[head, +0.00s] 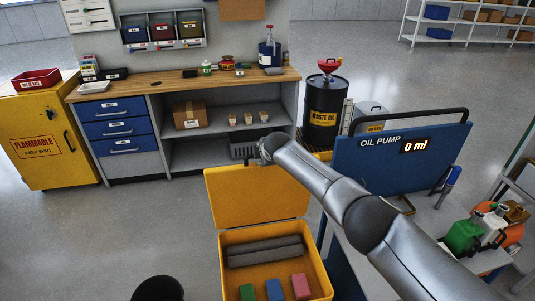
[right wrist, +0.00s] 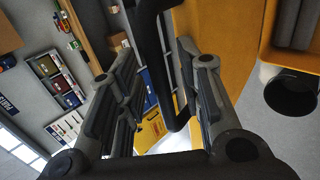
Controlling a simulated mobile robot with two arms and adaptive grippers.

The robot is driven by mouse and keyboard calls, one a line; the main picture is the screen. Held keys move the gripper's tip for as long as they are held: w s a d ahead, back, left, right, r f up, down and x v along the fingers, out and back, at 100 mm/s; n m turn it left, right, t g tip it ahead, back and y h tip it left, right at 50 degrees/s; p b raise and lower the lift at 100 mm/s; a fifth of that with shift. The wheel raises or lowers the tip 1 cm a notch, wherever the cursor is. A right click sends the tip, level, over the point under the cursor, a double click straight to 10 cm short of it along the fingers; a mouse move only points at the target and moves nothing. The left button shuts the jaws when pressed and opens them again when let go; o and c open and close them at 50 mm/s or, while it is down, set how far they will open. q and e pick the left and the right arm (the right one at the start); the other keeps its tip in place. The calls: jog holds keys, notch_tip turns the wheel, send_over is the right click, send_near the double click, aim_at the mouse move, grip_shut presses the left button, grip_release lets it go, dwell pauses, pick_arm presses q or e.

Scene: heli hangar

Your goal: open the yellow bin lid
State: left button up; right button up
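The yellow bin (head: 226,262) stands on the floor at the lower middle of the head view. Its lid (head: 255,196) is raised, standing up at the bin's far side, so the inside is exposed. The lid (right wrist: 228,45) also fills the upper middle of the right wrist view. My right arm reaches over to the lid's top edge; its gripper is mostly hidden there in the head view. In the right wrist view my right gripper (right wrist: 155,75) has its fingers apart, with a black handle (right wrist: 168,60) between them. Contact is unclear. My left gripper is out of view.
Grey rolls (head: 265,250) and green, blue and pink blocks (head: 274,289) lie in the bin. A blue oil pump panel (head: 370,160) stands close right of my arm. A workbench (head: 185,95) and yellow flammables cabinet (head: 42,140) stand behind.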

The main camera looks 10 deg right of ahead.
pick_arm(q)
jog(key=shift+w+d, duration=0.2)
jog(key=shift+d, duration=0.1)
pick_arm(e)
jog(key=v, duration=1.2)
dwell(0.3)
